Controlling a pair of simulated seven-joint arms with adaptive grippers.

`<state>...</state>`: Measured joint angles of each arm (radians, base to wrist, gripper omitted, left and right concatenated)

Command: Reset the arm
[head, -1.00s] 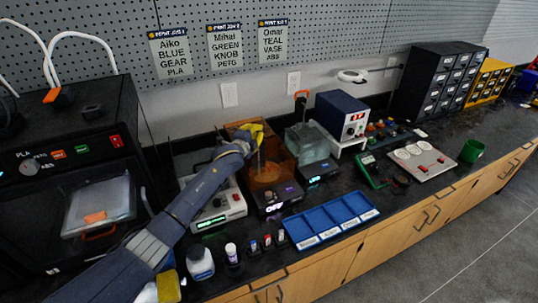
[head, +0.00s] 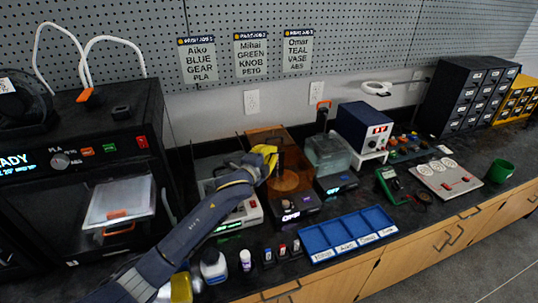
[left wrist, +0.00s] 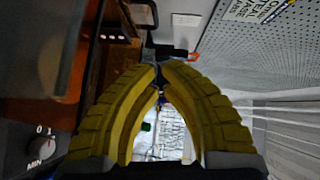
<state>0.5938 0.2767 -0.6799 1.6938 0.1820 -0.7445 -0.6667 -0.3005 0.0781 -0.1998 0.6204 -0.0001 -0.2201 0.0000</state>
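My left arm reaches in from the lower left in the head view. Its yellow-fingered gripper (head: 268,158) is over the bench, at the left side of an orange translucent box (head: 285,181). In the left wrist view, the yellow fingers (left wrist: 160,68) arch together and their tips meet or nearly meet. I see no clear object held between them.
A blue divided tray (head: 348,234) lies at the bench front. A white bottle (head: 213,268) and small vials stand left of it. A black printer (head: 75,150) with an open door is at left. A green cup (head: 499,171) stands at right.

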